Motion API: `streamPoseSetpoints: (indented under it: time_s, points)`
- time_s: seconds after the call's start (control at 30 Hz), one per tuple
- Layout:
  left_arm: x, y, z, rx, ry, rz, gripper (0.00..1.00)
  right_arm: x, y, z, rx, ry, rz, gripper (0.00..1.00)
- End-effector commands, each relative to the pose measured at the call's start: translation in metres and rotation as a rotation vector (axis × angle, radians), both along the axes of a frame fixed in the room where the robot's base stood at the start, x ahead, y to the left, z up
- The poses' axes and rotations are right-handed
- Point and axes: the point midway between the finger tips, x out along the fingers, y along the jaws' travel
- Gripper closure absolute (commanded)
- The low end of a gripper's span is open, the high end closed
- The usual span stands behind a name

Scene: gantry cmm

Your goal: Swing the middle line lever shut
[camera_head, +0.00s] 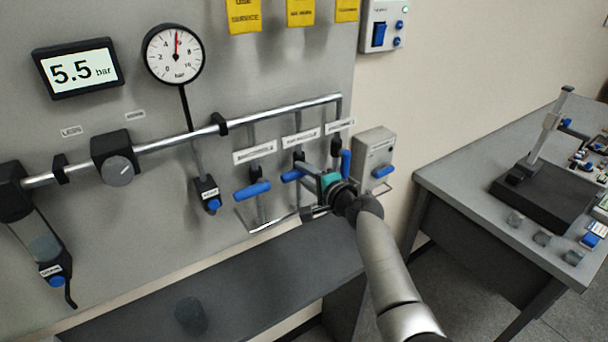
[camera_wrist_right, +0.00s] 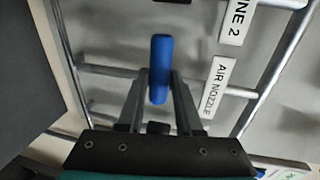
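The middle line lever (camera_head: 292,175) has a blue handle lying across its pipe, under the middle label. My right gripper (camera_head: 306,171) reaches it from the lower right and hides part of it. In the right wrist view, the blue handle (camera_wrist_right: 160,68) shows between the two fingertips of my right gripper (camera_wrist_right: 160,78), with a narrow gap on each side. The fingers look open, and I see no clear contact; how deep the handle sits between them is hard to tell. My left gripper is not in view.
A left blue lever (camera_head: 252,190) lies crosswise, and a right blue lever (camera_head: 346,162) stands upright close to my gripper. A main pipe (camera_head: 280,110) runs above. A grey box (camera_head: 374,155) hangs to the right. A dark shelf (camera_head: 250,285) lies below.

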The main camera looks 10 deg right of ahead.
Motion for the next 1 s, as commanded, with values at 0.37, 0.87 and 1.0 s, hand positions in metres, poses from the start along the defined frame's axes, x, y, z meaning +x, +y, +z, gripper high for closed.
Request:
streamPoseSetpoints:
  time_s: [0.37, 0.87, 1.0]
  points:
    - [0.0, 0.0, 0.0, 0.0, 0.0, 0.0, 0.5, 0.0, 0.0, 0.0, -0.004, -0.001, 0.0, 0.39]
    - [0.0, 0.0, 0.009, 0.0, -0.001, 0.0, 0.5, -0.034, -0.013, 0.007, -0.005, -0.001, -0.001, 0.39]
    - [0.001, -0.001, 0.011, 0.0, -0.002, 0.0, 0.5, -0.053, -0.02, 0.011, -0.007, 0.0, -0.001, 0.39]
